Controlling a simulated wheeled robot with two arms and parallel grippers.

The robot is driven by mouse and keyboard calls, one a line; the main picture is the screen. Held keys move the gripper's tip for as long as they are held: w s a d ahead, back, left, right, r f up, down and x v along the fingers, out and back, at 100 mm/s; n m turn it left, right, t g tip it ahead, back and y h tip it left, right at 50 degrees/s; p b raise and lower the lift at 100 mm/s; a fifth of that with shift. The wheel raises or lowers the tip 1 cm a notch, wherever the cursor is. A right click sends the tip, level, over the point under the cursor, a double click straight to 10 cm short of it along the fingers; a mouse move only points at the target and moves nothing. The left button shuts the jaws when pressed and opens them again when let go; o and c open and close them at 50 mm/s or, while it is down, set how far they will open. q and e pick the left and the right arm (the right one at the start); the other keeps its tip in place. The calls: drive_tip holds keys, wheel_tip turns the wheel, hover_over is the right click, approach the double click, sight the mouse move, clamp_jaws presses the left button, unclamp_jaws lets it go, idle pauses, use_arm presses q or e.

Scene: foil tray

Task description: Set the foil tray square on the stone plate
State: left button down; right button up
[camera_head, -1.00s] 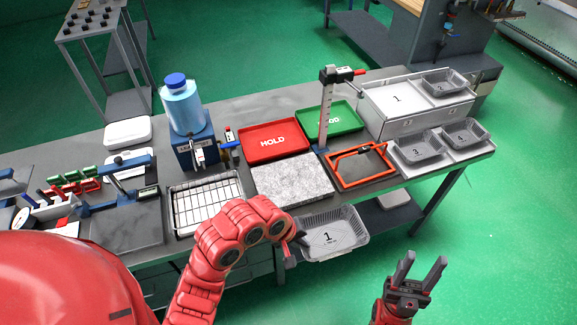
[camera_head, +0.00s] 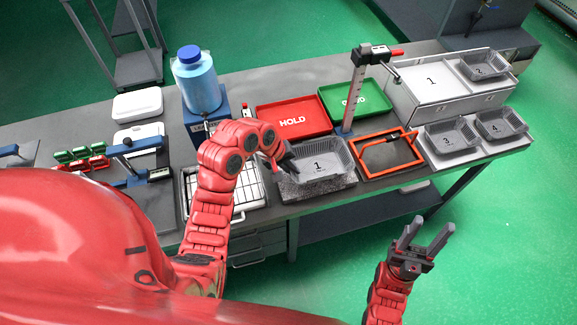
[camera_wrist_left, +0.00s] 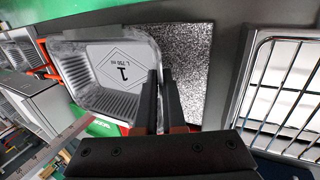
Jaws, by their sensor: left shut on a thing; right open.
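The foil tray (camera_head: 322,181), marked 1, is over the stone plate (camera_head: 292,192) in the head view. The plate shows along the tray's left and front sides. My left gripper (camera_head: 280,160) is shut on the tray's left wall. In the left wrist view the fingers (camera_wrist_left: 160,85) pinch the rim of the tray (camera_wrist_left: 82,80). A wide speckled strip of the stone plate (camera_wrist_left: 190,55) is bare on the tray's right there. I cannot tell whether the tray touches the plate. My right gripper (camera_head: 421,240) is open and empty, in front of the table.
A wire rack (camera_head: 245,204) stands left of the plate. An orange frame (camera_head: 373,172) and a height gauge (camera_head: 354,95) are close on the right. Red HOLD (camera_head: 275,113) and green (camera_head: 368,95) trays lie behind. Other foil trays (camera_head: 448,148) stand further right.

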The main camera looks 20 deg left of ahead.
use_arm(q)
drive_tip(key=w+a, duration=0.2)
drive_tip(key=shift+w+a+f, duration=0.1)
drive_tip(key=shift+w+f, duration=0.15)
drive_tip(key=shift+w, duration=0.05)
drive_tip(key=shift+w+a, duration=0.15)
wheel_tip(320, 180, down, 3)
drive_tip(key=shift+f+p, duration=0.1)
drive_tip(key=shift+p, duration=0.6)
drive_tip(key=shift+f, duration=0.25)
drive_tip(key=c, duration=1)
unclamp_jaws()
drive_tip(key=shift+r, duration=0.1)
